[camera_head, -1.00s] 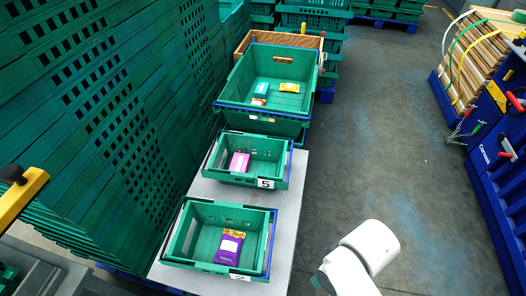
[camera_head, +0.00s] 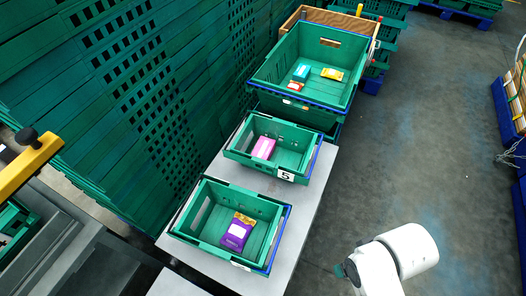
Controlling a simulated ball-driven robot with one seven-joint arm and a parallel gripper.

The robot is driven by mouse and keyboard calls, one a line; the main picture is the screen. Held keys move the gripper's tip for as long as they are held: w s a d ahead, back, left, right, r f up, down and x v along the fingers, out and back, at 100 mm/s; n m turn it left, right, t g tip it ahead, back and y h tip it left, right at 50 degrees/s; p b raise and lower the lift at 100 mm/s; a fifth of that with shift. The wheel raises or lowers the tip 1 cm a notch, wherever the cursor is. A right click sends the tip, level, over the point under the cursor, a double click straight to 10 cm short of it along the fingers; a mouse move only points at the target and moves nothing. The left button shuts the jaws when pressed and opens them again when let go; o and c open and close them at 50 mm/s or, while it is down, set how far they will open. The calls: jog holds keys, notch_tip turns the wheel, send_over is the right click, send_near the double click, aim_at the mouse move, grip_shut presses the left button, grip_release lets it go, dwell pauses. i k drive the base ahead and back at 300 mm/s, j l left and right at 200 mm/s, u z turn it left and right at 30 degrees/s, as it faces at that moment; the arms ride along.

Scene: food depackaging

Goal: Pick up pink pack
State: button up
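The pink pack (camera_head: 263,147) lies in the left part of the middle green crate (camera_head: 299,160), the one marked 5. This crate stands on a grey table (camera_head: 318,193). My white arm shows at the bottom right, over the floor and apart from the crates. My gripper is not visible, so I cannot see its state.
The nearer crate (camera_head: 194,241) on the table holds a purple pack (camera_head: 237,232). The large far crate (camera_head: 335,101) holds a yellow pack (camera_head: 332,74), a teal pack (camera_head: 301,73) and a small red pack (camera_head: 295,87). Stacked green crates wall the left. Floor right of the table is clear.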

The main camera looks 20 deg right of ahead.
aim_at(265, 147)
jog(key=i+l+u, duration=0.15)
jog(key=i+l, duration=0.15)
jog(key=i, duration=0.2)
jog(key=i+l+u, duration=0.15)
jog(key=i+l, duration=0.25)
jog(key=i, duration=0.1)
